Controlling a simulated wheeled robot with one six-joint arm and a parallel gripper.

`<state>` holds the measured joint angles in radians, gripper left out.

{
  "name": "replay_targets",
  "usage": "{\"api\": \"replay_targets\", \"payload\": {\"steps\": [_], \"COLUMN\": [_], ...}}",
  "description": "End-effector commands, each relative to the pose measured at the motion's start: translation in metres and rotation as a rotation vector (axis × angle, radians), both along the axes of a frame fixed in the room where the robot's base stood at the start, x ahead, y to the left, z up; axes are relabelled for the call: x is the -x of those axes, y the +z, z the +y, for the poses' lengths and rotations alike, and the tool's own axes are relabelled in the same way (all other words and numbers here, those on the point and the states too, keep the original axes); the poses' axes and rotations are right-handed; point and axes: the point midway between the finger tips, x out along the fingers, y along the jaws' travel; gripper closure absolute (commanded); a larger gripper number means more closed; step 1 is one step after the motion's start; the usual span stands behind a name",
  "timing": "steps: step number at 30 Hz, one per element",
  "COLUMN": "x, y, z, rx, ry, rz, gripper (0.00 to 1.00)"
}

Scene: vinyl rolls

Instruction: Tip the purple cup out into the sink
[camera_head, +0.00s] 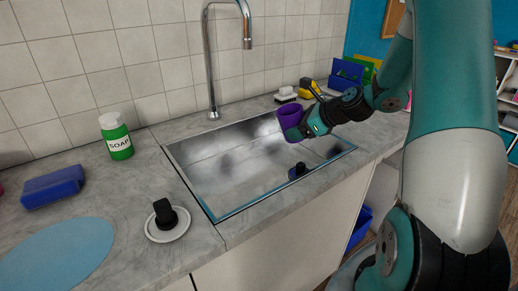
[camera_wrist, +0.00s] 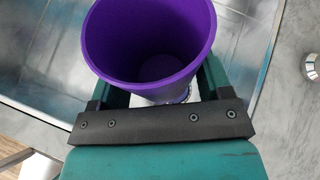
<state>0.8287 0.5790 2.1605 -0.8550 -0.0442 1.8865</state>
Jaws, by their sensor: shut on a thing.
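The purple cup (camera_head: 290,114) is held by my gripper (camera_head: 296,132) above the right part of the sink (camera_head: 215,172). In the wrist view the purple cup (camera_wrist: 150,45) shows its open mouth and inner wall, and its inside looks empty of anything I can make out. My gripper (camera_wrist: 152,95) is shut on the cup, with its green fingers on both sides. The cup looks roughly upright in the head view. The sink is a metal basin set in the grey counter, and the lower side of the cup is partly hidden by my gripper.
A tall faucet (camera_head: 209,60) stands behind the sink.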

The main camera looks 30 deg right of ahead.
Motion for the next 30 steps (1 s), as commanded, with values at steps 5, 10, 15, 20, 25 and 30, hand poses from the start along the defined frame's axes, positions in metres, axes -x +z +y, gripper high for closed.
{"api": "replay_targets", "payload": {"steps": [5, 10, 15, 20, 25, 30], "x": [-0.005, -0.007, -0.005, 0.001, 0.009, 0.016], "y": [-0.021, -0.016, -0.011, 0.002, 0.013, 0.024], "z": [0.008, 0.010, 0.008, -0.003, -0.014, -0.026], "rx": [-0.195, -0.218, -0.217, -0.219, -0.218, -0.218], "ry": [-0.002, 0.002, 0.002, 0.001, 0.001, 0.001], "rz": [-0.119, -0.144, -0.143, -0.142, -0.141, -0.141], "gripper": [0.57, 0.57, 0.57, 0.57, 0.57, 0.57]}}
